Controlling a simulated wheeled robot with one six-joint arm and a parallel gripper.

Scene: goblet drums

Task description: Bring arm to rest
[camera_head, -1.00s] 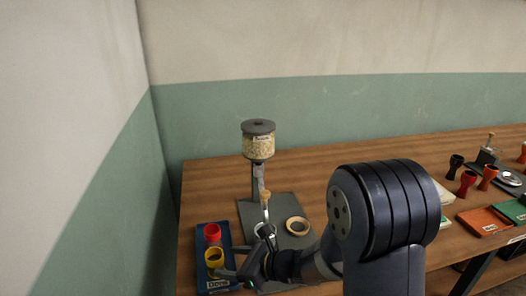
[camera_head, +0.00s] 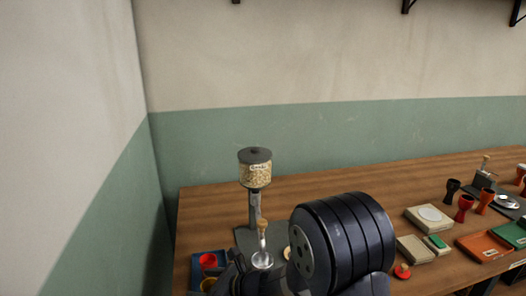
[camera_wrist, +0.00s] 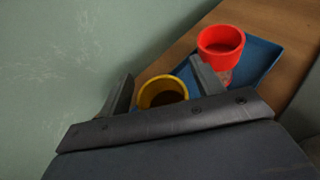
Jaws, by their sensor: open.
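My gripper (camera_wrist: 164,90) is open in the wrist view, its two grey fingers spread apart. The yellow cup (camera_wrist: 163,92) shows between and beyond the fingers, its lower part hidden by my gripper; I cannot tell whether a finger touches it. The red cup (camera_wrist: 221,40) stands just past the right finger. Both are at the blue tray (camera_wrist: 262,57). In the head view my arm reaches down to the lower left, and my gripper is low at the picture's edge, partly hidden by my own links.
A grain dispenser (camera_head: 255,168) stands behind the tray on the wooden table (camera_head: 330,180). A metal tool with a wooden knob (camera_head: 262,245) is beside my arm. A wall closes the left.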

